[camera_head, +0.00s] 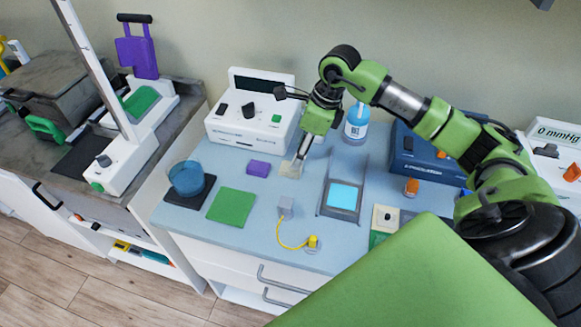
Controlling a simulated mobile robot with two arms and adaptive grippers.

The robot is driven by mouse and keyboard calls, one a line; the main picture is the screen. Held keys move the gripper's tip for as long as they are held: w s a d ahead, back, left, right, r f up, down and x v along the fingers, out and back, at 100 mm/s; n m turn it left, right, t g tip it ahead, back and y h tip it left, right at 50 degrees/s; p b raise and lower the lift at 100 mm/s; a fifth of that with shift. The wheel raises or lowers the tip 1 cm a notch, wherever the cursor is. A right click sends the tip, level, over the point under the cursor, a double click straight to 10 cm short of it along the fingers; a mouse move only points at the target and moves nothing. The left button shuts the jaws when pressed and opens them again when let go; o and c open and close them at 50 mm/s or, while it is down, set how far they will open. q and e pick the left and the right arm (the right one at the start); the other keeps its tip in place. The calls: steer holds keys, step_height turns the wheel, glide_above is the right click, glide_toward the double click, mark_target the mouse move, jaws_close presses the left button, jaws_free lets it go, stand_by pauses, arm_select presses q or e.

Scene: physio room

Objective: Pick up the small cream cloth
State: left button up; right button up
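The small cream cloth (289,170) lies on the blue-grey worktop (235,273), right of a small purple block and in front of the white device. My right arm comes in from the right, and its gripper (301,156) points down just above the cloth's back right edge. The fingertips are small and seen from behind, partly against the cloth. I cannot tell whether they touch it or how far apart they are. My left gripper is not in view.
Near the cloth are a purple block (258,168), a green cloth (231,206), a blue bowl (186,178), a white device (251,120), a blue bottle (356,121), a frame with a cyan pad (342,196), and a grey cube (286,206) with a yellow cord.

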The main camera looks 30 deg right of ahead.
steer(key=shift+a+f, duration=0.1)
steer(key=shift+f, duration=0.15)
steer(key=shift+a+f, duration=0.15)
steer(key=shift+f, duration=0.05)
steer(key=p+x, duration=0.1)
steer(key=x, duration=0.1)
steer(key=p+x, duration=0.1)
steer(key=x, duration=0.1)
steer(key=shift+w+a+f, duration=0.1)
steer(key=shift+w+a, duration=0.05)
steer(key=shift+a, duration=0.3)
steer(key=shift+f, duration=0.2)
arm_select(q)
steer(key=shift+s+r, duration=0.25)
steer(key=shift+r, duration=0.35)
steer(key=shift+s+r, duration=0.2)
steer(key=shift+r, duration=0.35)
arm_select(e)
steer(key=c, duration=1)
